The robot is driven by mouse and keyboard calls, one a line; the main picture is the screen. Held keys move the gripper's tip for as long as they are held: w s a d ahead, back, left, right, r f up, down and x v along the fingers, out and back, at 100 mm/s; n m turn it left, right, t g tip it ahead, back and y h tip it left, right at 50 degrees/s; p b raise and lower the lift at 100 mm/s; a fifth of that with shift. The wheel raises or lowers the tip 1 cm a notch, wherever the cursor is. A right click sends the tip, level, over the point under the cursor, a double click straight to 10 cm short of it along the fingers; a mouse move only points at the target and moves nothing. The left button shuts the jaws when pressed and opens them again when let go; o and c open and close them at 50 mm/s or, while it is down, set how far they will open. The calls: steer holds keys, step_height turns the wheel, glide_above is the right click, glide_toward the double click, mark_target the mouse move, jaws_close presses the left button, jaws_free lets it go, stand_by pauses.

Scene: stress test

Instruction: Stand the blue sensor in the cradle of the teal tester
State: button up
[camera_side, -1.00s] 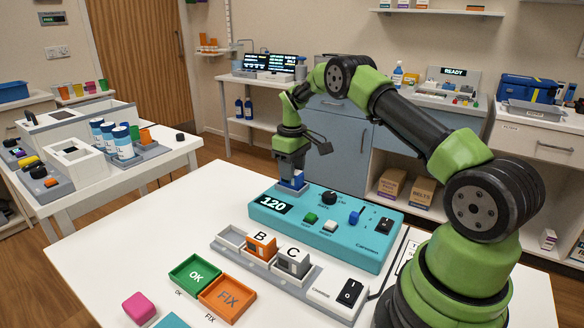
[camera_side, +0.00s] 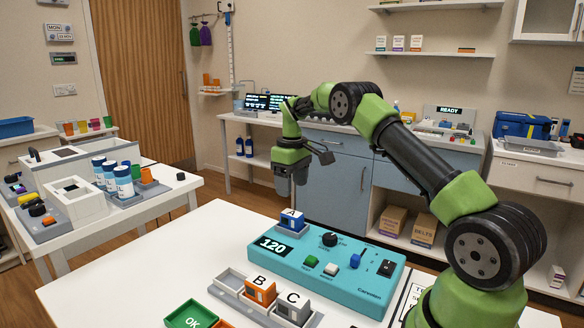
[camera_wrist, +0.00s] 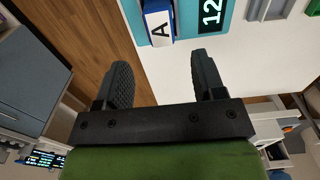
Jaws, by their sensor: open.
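The blue sensor (camera_side: 291,222), with a white label marked A, stands upright in the grey cradle (camera_side: 298,231) at the far left corner of the teal tester (camera_side: 345,283). The tester's display reads 120. In the wrist view the sensor (camera_wrist: 157,22) shows at the top, beyond the fingertips, beside the tester's display. The sensor's lower part is hidden by the cradle.
In front of the tester a grey rack (camera_side: 232,287) holds an orange block B (camera_side: 260,291) and a grey block C (camera_side: 292,309); its left slot is empty. A green OK tray (camera_side: 190,316) is at the lower edge. The white table left of the tester is clear.

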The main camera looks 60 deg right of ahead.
steer(key=s+a+r+t, duration=0.1)
steer(key=a+r, duration=0.2)
steer(key=r, duration=0.4)
steer(key=s+a+r+t, duration=0.1)
steer(key=a+r, duration=0.3)
steer(key=r, duration=0.2)
steer(key=s+a+r+m+t, duration=0.1)
steer(key=s+a+r+t, duration=0.1)
steer(key=s+a+r, duration=0.5)
steer(key=s+a+f+m+t+y, duration=0.1)
steer(key=s+a+f, duration=0.1)
steer(key=s+a, duration=0.2)
steer(key=s+a+f+m+t+y, duration=0.1)
steer(key=s+a, duration=0.3)
steer(key=s, duration=0.7)
steer(key=shift+a+f+m+t, duration=0.4)
steer(key=shift+f+m+t, duration=0.1)
steer(key=shift+f+t, duration=0.15)
steer(key=shift+s, duration=0.1)
